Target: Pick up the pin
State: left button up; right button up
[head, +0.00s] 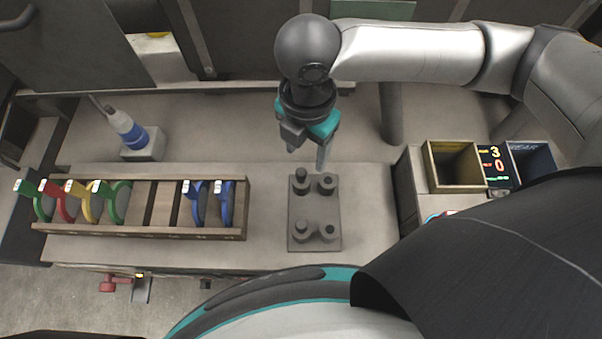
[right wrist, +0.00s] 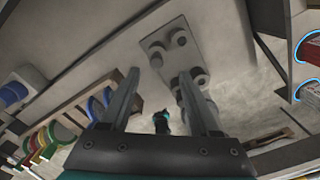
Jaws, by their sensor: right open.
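A dark grey plate (head: 316,208) with several round sockets lies on the bench, and it also shows in the right wrist view (right wrist: 152,42). A grey pin (head: 300,174) appears to stand upright in its far-left socket. The near-left socket (head: 302,228) also seems to hold something short; I cannot tell for sure. My right gripper (head: 308,156) is above the plate's far edge, pointing down, open and empty. In the right wrist view its fingers (right wrist: 161,76) are apart, with a tall grey post beside the right finger, probably the pin. My left gripper is not in view.
A wooden rack (head: 160,208) with green, red, yellow and blue looped items stands left of the plate. A blue-and-white bottle-like tool (head: 126,128) stands behind it. Open bins (head: 455,165) and a small display (head: 495,165) are at right. Bench space around the plate is clear.

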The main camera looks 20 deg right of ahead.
aim_at(302, 171)
jog(key=f, duration=0.2)
jog(key=f+b, duration=0.1)
jog(key=f, duration=0.5)
jog(key=shift+a, duration=0.35)
grip_shut()
dwell(0.4)
